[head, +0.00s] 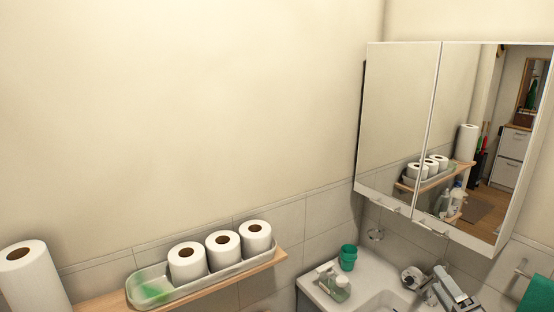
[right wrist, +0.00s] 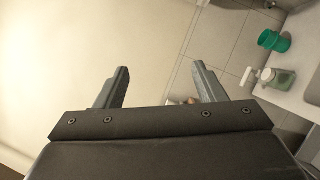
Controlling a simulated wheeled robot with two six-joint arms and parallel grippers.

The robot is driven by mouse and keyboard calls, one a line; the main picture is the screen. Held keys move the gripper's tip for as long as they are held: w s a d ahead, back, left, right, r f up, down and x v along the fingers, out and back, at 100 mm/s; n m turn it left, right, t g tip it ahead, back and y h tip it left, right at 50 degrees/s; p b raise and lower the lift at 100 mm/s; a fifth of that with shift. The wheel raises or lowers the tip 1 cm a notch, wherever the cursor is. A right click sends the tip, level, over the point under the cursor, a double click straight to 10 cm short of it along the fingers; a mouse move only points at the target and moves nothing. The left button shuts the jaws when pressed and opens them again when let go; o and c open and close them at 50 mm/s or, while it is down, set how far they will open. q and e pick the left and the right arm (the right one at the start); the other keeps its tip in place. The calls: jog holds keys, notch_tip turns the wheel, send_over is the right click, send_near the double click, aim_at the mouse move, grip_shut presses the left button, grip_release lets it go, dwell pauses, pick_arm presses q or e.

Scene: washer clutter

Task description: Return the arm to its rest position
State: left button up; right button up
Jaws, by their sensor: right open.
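The rest of the right arm is mostly out of the frame. My left gripper is not in view.
A wooden shelf (head: 184,293) carries a clear tray (head: 214,279) with several white rolls (head: 222,247). A green cup (head: 348,258) and soap bottle (head: 339,289) stand on the basin's left side. A mirror cabinet (head: 400,120) hangs above.

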jog(key=s+d+f+m+g+h, duration=0.3)
jog(key=s+f+m+g+h, duration=0.65)
jog(key=s+f+m, duration=0.75)
jog(key=s+a+f+m+g+y, duration=0.2)
jog(key=s+a+m+g, duration=0.2)
jog(key=s, duration=0.3)
jog(key=s+a+f+m+g+y, duration=0.25)
jog(key=s+a+m, duration=0.2)
jog(key=s, duration=0.35)
notch_tip(320, 180, down, 33)
jog(key=d+g+b, duration=0.2)
jog(key=b, duration=0.6)
jog(key=s+a+f+b, duration=0.1)
jog(key=s+f+b, duration=0.2)
jog(key=s+f, duration=0.4)
jog(key=s+a+f+g+b, duration=0.1)
jog(key=s+f+b, duration=0.2)
jog(key=s+f, duration=0.5)
notch_tip(320, 180, down, 6)
jog(key=shift+r, duration=0.25)
